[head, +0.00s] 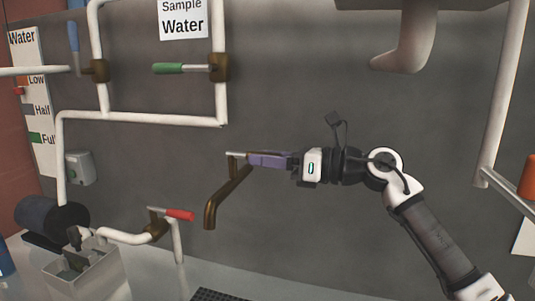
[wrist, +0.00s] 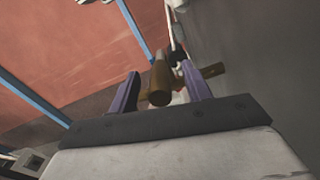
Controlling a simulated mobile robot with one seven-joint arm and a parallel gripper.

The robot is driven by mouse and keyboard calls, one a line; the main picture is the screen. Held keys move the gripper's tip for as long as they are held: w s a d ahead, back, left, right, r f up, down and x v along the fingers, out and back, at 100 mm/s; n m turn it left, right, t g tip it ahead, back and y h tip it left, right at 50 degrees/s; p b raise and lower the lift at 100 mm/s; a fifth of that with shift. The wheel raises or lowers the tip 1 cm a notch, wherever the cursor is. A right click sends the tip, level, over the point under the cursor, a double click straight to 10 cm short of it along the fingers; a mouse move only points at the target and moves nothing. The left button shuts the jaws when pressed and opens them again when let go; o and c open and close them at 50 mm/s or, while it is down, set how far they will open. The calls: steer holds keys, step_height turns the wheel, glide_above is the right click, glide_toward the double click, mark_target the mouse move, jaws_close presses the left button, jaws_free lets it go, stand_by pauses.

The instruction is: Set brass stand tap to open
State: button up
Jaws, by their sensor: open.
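The brass tap (head: 225,200) has a curved brown spout reaching down and to the left, in the middle of the head view. A short pale lever (head: 236,155) shows at its top, just left of my fingertips. My gripper (head: 252,159) reaches in from the right with its purple fingers at the tap's upper end. In the wrist view, my gripper (wrist: 160,80) is open, and a brass cylinder of the tap (wrist: 159,85) shows between the two fingers. I cannot tell whether either finger touches it. Part of the tap's top is hidden behind the fingers.
A second tap with a red handle (head: 180,214) stands lower left beside a grey box (head: 85,272). White pipes with a green-handled valve (head: 182,68) and a blue-handled valve (head: 73,38) run along the wall. A pale spout (head: 405,50) hangs at upper right.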

steer(key=shift+a, duration=0.2)
steer(key=shift+c, duration=0.3)
jaws_close()
